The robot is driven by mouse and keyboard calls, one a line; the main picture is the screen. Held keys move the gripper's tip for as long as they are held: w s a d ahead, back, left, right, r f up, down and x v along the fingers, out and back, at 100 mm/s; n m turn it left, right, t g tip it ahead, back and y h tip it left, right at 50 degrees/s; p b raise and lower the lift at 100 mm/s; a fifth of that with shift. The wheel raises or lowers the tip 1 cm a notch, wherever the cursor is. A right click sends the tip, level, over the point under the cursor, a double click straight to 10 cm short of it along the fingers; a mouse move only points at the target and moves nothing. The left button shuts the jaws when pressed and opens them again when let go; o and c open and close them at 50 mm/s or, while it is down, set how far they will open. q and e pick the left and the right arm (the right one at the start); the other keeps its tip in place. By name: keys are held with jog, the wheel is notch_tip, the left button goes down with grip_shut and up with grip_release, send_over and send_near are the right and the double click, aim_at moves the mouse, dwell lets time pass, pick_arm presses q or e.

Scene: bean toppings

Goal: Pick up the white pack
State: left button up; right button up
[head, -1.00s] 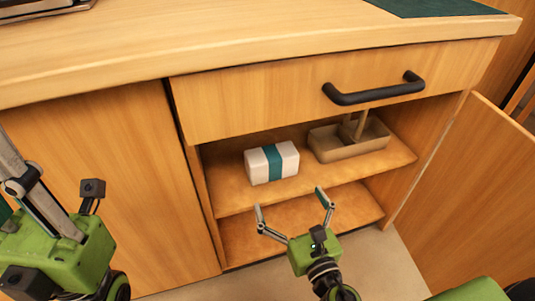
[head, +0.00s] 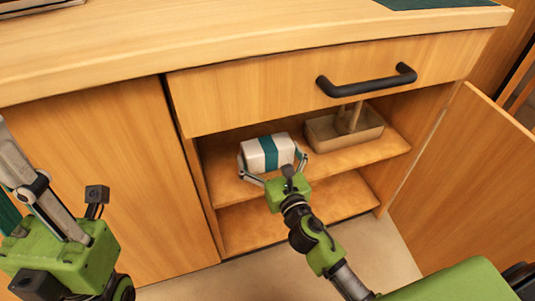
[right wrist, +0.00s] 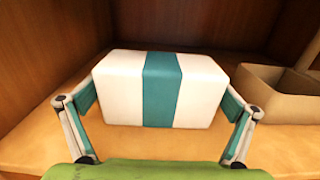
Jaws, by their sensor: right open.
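The white pack (head: 255,153) with a teal band lies on the upper shelf of the open cabinet. It also fills the middle of the right wrist view (right wrist: 204,90). My right gripper (head: 271,163) is open, with one finger on each side of the pack. In the right wrist view the gripper's fingers (right wrist: 160,110) stand at the pack's left and right ends, and small gaps seem to show. The pack rests on the shelf. My left gripper's body is at the left edge of the head view; its fingertips are not clearly visible.
A drawer with a black handle (head: 367,82) is just above. The cabinet door (head: 465,185) stands open at the right. The lower shelf (head: 300,213) is empty.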

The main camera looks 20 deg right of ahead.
jog(key=shift+w, duration=0.2)
jog(key=c, duration=0.9)
jog(key=shift+o, duration=0.2)
jog(key=shift+r, duration=0.2)
